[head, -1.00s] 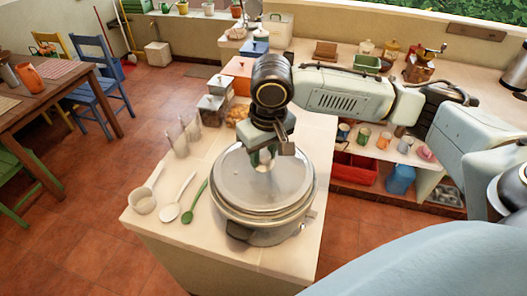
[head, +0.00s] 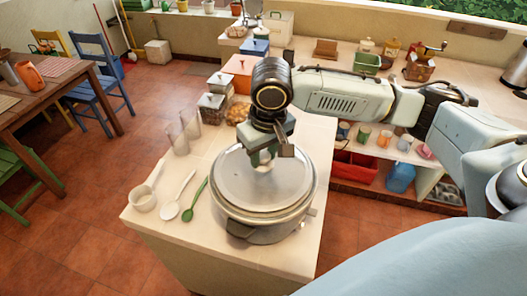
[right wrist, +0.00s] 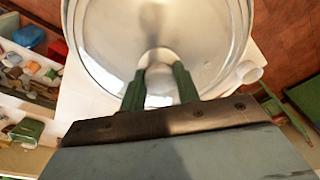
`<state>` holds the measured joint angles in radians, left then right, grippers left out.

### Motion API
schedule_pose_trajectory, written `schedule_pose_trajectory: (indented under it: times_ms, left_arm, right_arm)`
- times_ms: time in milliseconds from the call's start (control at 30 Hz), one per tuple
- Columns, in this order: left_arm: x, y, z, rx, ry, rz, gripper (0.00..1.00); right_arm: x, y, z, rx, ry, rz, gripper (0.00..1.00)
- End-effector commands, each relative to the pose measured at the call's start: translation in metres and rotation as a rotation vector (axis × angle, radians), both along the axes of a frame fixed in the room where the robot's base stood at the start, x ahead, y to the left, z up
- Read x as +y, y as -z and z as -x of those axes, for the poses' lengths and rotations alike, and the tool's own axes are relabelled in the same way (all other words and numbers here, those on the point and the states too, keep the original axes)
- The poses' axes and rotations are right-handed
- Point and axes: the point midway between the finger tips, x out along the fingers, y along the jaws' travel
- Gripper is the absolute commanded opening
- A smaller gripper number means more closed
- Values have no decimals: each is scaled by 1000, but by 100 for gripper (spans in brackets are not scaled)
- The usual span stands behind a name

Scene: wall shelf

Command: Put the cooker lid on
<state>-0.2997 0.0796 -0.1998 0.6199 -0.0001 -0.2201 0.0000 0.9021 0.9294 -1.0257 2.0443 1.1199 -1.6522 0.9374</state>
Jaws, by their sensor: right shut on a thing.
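The cooker (head: 270,232) is a round metal pot on the pale counter in the head view. Its clear, shiny round lid (head: 236,183) lies level over the pot's mouth, on the rim or very slightly above it; I cannot tell which. My right gripper (head: 263,162) is above the lid, shut on its central knob. In the right wrist view the green fingers (right wrist: 160,88) clasp the pale knob from both sides, and the lid (right wrist: 115,40) fills the upper middle. The wrist hides part of the lid's far side. My left gripper is not in view.
Shelves with a red bin (head: 354,166) are to the right.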

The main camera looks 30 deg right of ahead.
Motion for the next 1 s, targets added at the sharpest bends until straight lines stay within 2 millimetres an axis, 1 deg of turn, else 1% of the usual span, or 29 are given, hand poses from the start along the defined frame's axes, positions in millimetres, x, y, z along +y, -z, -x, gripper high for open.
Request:
schedule_pose_trajectory:
  times_ms: [100, 133, 300, 567, 667, 767, 867, 1000]
  left_arm:
    - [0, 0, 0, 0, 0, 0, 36]
    - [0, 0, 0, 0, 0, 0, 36]
    - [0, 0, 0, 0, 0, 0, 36]
    - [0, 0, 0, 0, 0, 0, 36]
    - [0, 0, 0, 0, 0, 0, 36]
    - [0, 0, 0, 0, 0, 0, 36]
    - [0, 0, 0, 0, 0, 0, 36]
    - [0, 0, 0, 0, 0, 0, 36]
  right_arm:
    - [0, -1, -1, -3, 0, 0, 0]
    - [0, -1, -1, -3, 0, 0, 35]
    - [0, -1, 0, -2, 0, 0, 57]
    - [0, 0, 0, 1, 0, 1, 57]
    - [0, -6, 0, -2, 1, 1, 57]
    - [0, -20, 1, -4, 0, -1, 57]
    - [0, -40, 4, -6, 0, 0, 57]
    - [0, -73, 8, -7, 0, -1, 57]
